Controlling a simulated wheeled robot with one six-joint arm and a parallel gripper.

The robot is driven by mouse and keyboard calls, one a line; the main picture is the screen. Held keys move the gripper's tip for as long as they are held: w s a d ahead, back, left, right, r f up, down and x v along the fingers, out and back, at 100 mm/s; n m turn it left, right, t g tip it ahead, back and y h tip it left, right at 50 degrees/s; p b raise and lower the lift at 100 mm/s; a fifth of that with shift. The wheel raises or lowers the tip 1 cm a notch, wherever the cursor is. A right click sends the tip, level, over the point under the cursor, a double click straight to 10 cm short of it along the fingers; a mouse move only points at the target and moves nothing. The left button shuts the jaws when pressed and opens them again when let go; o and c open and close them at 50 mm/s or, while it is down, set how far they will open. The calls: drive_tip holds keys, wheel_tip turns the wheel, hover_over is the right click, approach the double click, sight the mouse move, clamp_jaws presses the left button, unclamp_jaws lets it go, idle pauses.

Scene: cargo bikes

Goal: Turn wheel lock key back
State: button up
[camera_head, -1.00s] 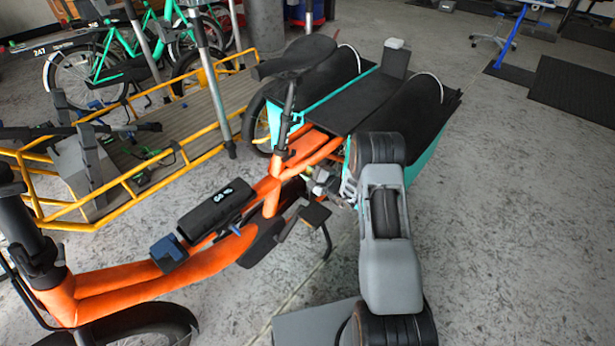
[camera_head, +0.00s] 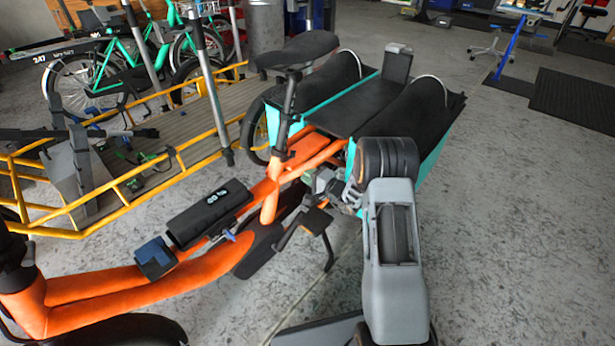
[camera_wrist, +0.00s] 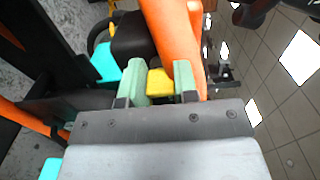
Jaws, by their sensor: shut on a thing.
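The wheel lock key looks to be the small yellow piece (camera_wrist: 160,83) between the pale green fingers of my gripper (camera_wrist: 158,71) in the wrist view. My gripper is shut on it, with a finger on either side. The orange frame tube (camera_wrist: 175,40) of the bike lies just beyond it. In the head view, my gripper (camera_head: 338,188) reaches in at the rear of the orange cargo bike (camera_head: 270,200), below the saddle and beside the rear bags. The key and the lock cannot be made out there, and the key's turn angle is unclear.
Black bags (camera_head: 420,110) with teal edges hang over the bike's rear, close to my arm. A yellow-framed cargo platform (camera_head: 185,135) stands to the left, with green bikes (camera_head: 110,65) behind. The grey floor (camera_head: 510,220) at the right is clear.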

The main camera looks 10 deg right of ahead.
idle(0.3)
drive_tip(key=o, duration=0.9)
drive_tip(key=p+v, duration=0.3)
drive_tip(key=v, duration=1)
drive_tip(key=shift+s+d, duration=0.25)
drive_tip(key=shift+s, duration=0.1)
